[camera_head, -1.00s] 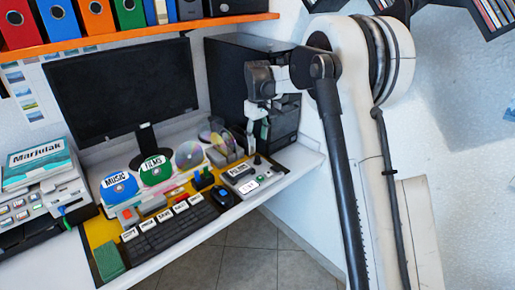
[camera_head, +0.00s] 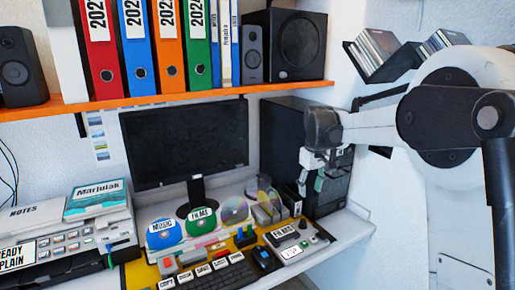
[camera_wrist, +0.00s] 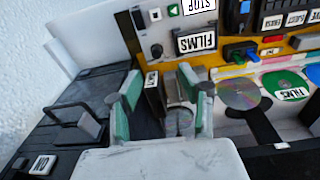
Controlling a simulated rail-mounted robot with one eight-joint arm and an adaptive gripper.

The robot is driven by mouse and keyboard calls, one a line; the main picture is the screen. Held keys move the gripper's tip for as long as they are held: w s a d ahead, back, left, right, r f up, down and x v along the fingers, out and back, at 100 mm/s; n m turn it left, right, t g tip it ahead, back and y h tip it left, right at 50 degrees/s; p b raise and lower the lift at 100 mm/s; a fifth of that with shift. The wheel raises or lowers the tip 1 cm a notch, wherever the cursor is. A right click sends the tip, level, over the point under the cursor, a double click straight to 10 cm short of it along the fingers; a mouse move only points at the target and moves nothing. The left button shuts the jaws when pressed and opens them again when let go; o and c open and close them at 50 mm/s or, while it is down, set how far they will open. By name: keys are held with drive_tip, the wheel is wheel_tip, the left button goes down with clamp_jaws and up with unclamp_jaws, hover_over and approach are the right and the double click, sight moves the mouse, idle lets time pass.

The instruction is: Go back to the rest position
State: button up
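My gripper (camera_head: 316,178) hangs in front of the black computer tower (camera_head: 283,135), above the right end of the desk. In the wrist view my gripper (camera_wrist: 160,98) has its two green-padded fingers apart, with nothing seen held between them. A blue MUSIC disc (camera_head: 163,234), a green FILMS disc (camera_head: 201,222) and a shiny silver disc (camera_head: 235,210) stand in a row on the desk, left of the gripper. The silver disc (camera_wrist: 239,93) and the green disc (camera_wrist: 291,87) also show in the wrist view.
A grey control box (camera_head: 290,242) with buttons sits at the desk's right end. A keyboard (camera_head: 215,276) lies in front of the discs. The monitor (camera_head: 185,140) stands behind them. An orange shelf (camera_head: 180,99) with binders runs above. Disc racks (camera_head: 378,55) hang at upper right.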

drive_tip(key=s+r+m+t, duration=0.1)
drive_tip(key=s+r+t, duration=0.1)
drive_tip(key=s+r, duration=0.7)
drive_tip(key=s+f+m+t+p, duration=0.1)
drive_tip(key=s+f+m+t, duration=0.1)
drive_tip(key=s, duration=1.2)
drive_tip(key=s+f+m+t+p, duration=0.1)
drive_tip(key=s+f, duration=0.3)
drive_tip(key=s, duration=1.1)
drive_tip(key=shift+s+m+t, duration=0.2)
drive_tip(key=shift+m+t, duration=0.2)
drive_tip(key=shift+t, duration=0.2)
